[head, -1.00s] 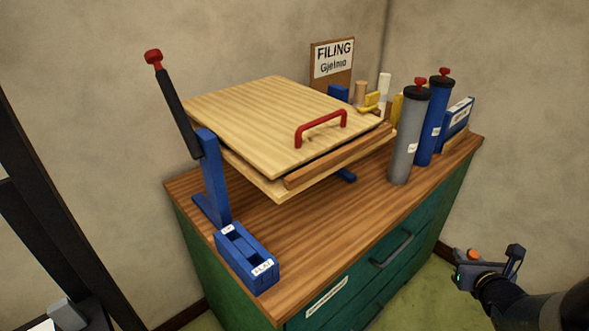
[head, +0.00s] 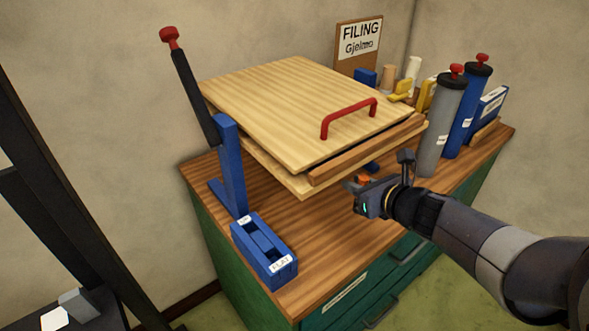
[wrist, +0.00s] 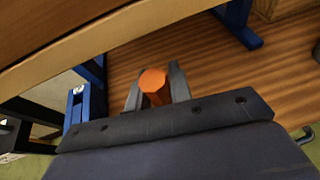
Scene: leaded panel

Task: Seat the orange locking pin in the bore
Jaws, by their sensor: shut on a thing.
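My gripper (head: 358,184) is shut on the orange locking pin (head: 364,180), in front of the wooden press on the bench top. In the wrist view the orange pin (wrist: 153,82) shows its many-sided end between the two grey fingers (wrist: 156,90). The lower part of the pin is hidden. A blue two-slot block (head: 264,250) labelled FLAT stands at the bench's front left corner, apart from my gripper. A blue upright post (head: 231,165) carries a black lever with a red knob (head: 170,38). I cannot make out the bore in either view.
Pale wooden boards with a red handle (head: 350,115) overhang the bench close to my gripper. Grey (head: 443,125) and blue (head: 468,110) canisters stand at the right. A FILING sign (head: 359,40) is at the back. The front middle of the wooden top (head: 318,245) is clear.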

